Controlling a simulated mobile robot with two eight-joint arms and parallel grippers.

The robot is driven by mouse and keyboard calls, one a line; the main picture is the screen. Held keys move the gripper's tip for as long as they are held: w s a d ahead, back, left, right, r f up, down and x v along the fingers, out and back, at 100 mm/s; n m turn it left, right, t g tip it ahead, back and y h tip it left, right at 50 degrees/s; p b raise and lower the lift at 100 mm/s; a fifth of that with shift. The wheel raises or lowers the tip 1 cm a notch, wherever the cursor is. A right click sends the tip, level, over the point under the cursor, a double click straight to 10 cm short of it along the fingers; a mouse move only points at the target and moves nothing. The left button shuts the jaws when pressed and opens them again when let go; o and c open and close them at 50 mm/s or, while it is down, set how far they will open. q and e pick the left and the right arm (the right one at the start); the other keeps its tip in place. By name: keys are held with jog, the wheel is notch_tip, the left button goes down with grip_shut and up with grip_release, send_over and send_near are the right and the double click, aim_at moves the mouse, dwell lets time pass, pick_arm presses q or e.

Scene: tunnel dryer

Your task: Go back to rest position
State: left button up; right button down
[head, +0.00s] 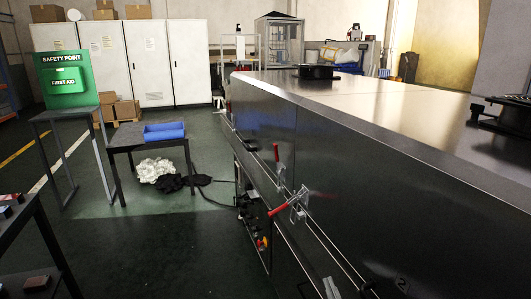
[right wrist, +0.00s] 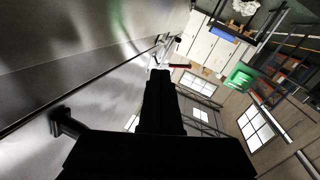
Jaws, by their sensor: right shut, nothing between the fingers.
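My right gripper (right wrist: 160,76) is dark and shut, with nothing between its fingers, in the right wrist view. It points along the metal side of the tunnel dryer (right wrist: 80,50), and a red handle (right wrist: 180,65) shows just beyond its tip. Whether it touches the handle I cannot tell. In the head view, the dryer (head: 350,150) runs along the right, with red-handled toggle clamps (head: 284,207) on its side. A second red handle (head: 277,153) is farther back. My left gripper is not in view.
A small table (head: 150,138) with blue rolls (head: 165,130) stands left of the dryer, with white cloth (head: 160,170) beneath. A dark table (head: 30,215) is at the near left. The floor (head: 165,235) between is clear.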

jog(key=s+f+m+g+h, duration=0.1)
jog(key=s+f+g, duration=0.4)
jog(key=s, duration=0.5)
jog(key=s+d+f+m+g, duration=0.15)
jog(key=s+f+g, duration=0.25)
jog(key=s, duration=0.6)
jog(key=s+f+m+g+h, duration=0.15)
jog(key=s+f+g, duration=0.35)
jog(key=s, duration=0.5)
pick_arm(q)
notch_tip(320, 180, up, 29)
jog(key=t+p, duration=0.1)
jog(key=p, duration=2.5)
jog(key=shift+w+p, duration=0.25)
jog(key=shift+p, duration=0.05)
pick_arm(e)
notch_tip(320, 180, up, 29)
jog(key=w+t, duration=0.1)
jog(key=shift+w+r+t+y, duration=0.15)
jog(key=shift+w+t+y, duration=0.15)
jog(key=shift+w+y, duration=0.05)
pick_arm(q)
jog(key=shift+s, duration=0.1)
pick_arm(e)
jog(key=shift+s, duration=0.15)
